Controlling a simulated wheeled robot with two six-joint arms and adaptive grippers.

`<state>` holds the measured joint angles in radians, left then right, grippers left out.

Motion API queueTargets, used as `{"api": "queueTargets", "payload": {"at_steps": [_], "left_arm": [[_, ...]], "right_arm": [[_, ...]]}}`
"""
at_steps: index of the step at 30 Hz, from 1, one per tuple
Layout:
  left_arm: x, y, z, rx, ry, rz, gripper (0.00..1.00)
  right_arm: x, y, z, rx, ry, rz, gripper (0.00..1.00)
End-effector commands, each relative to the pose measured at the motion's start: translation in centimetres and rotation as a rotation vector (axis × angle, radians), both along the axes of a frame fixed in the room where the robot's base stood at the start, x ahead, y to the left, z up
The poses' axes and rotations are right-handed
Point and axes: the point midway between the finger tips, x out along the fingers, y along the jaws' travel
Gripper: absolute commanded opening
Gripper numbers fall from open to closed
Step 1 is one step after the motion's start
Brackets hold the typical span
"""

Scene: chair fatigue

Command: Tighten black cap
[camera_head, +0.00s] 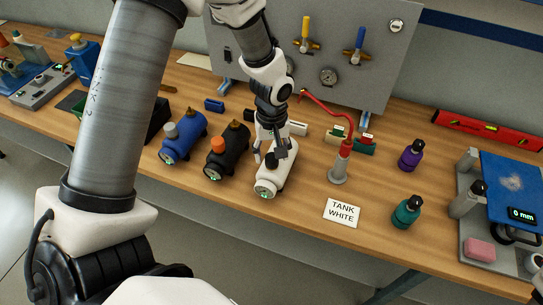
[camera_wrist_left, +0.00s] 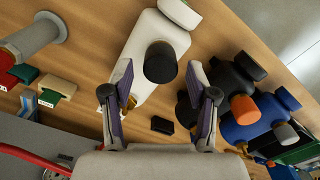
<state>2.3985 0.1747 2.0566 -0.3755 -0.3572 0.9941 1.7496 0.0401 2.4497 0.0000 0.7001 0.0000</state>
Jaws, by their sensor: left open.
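My left gripper (camera_head: 282,150) is over the white tank, pointing down. In the left wrist view the black cap (camera_wrist_left: 160,62) shows in front of my open left gripper (camera_wrist_left: 165,77), with one finger to each side. The fingers look apart from the cap; their height relative to it is hard to tell. My right gripper is not in view.
A black tank with an orange cap (camera_head: 218,144) and a blue tank (camera_head: 187,133) stand to the left. A grey stand with a red hose (camera_head: 340,168) is close on the right. Purple (camera_head: 410,156) and teal (camera_head: 406,213) bottles stand further right. A grey valve panel (camera_head: 350,50) is behind.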

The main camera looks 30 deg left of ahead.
Motion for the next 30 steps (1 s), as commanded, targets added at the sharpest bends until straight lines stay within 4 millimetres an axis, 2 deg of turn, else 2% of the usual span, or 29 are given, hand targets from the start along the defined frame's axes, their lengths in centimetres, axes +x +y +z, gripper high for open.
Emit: {"api": "queueTargets", "payload": {"at_steps": [1,3,14,17,24,30], "left_arm": [[0.0,0.0,-1.1,0.0,0.0,0.0,0.58],[0.0,0.0,-1.6,0.0,0.0,0.0,0.58],[0.0,0.0,-1.7,0.0,0.0,0.003,0.58],[0.0,0.0,-1.9,0.0,-0.001,0.059,0.58],[0.1,0.0,-1.9,0.0,0.0,0.33,0.58],[0.0,0.0,-1.7,0.001,0.001,0.354,0.58]], "right_arm": [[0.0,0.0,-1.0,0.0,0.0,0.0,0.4],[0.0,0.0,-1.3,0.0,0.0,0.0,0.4],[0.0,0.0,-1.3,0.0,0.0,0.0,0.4],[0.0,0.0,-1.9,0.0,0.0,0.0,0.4],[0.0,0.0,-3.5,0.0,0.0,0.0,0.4],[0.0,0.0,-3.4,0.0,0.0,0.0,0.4]]}}
